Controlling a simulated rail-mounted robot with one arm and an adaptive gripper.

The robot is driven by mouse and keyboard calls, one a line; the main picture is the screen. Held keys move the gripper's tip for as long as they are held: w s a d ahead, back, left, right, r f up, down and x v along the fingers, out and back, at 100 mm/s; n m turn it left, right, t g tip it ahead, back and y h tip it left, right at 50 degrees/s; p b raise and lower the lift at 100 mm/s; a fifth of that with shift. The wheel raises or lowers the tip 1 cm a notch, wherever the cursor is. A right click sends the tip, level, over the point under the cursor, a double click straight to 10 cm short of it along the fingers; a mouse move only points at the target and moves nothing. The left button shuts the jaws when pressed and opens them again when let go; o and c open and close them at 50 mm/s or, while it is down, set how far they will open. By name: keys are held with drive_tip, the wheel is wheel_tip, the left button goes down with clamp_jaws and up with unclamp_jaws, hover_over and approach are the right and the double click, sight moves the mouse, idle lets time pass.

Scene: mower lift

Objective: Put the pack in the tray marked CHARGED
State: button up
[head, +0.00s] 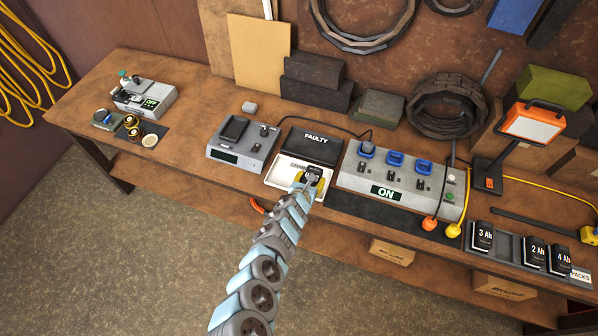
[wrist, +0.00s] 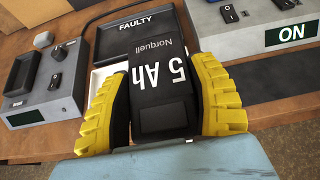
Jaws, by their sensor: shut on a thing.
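The pack is a black battery marked "5 Ah" and "Norquell" in the wrist view (wrist: 158,65); it also shows in the head view (head: 312,172). My gripper (wrist: 162,85) has its yellow ribbed fingers shut on both sides of the pack. In the head view my gripper (head: 313,184) is over the white tray (head: 279,181), which shows partly behind the pack in the wrist view (wrist: 97,82). The pack hides much of this tray and its label; I cannot read CHARGED anywhere. A black tray marked FAULTY (head: 307,151) lies just behind the white one.
A grey tester (head: 241,143) stands left of the trays. A grey box with an ON sign (head: 386,191) and blue-topped slots stands close on the right. A rack of several packs (head: 522,258) is at the far right.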

sight(308, 174)
drive_tip(key=shift+w, duration=0.35)
drive_tip(key=shift+w+a+f+b, duration=0.1)
drive_tip(key=shift+w+f+b, duration=0.15)
drive_tip(key=shift+f+b, duration=0.15)
drive_tip(key=shift+w+a+f, duration=0.1)
drive_tip(key=shift+w+a, duration=0.15)
drive_tip(key=shift+w, duration=0.5)
drive_tip(key=shift+w+a+f+b, duration=0.15)
drive_tip(key=shift+w+f+b, duration=0.2)
drive_tip(key=shift+b, duration=0.2)
drive_tip(key=w+a+f+b, duration=0.1)
drive_tip(key=w+f+b, duration=0.1)
drive_tip(key=b, duration=0.1)
drive_tip(key=w+f+b, duration=0.2)
drive_tip(key=w+b, duration=0.1)
drive_tip(key=w+a+f+b, duration=0.1)
drive_tip(key=w+f+b, duration=0.1)
drive_tip(key=b, duration=0.1)
drive_tip(key=shift+w+a+f, duration=0.15)
drive_tip(key=shift+a+f, duration=0.15)
drive_tip(key=shift+a, duration=0.05)
drive_tip(key=shift+w+a+b, duration=0.1)
drive_tip(key=shift+w+b, duration=0.05)
drive_tip(key=shift+b, duration=0.25)
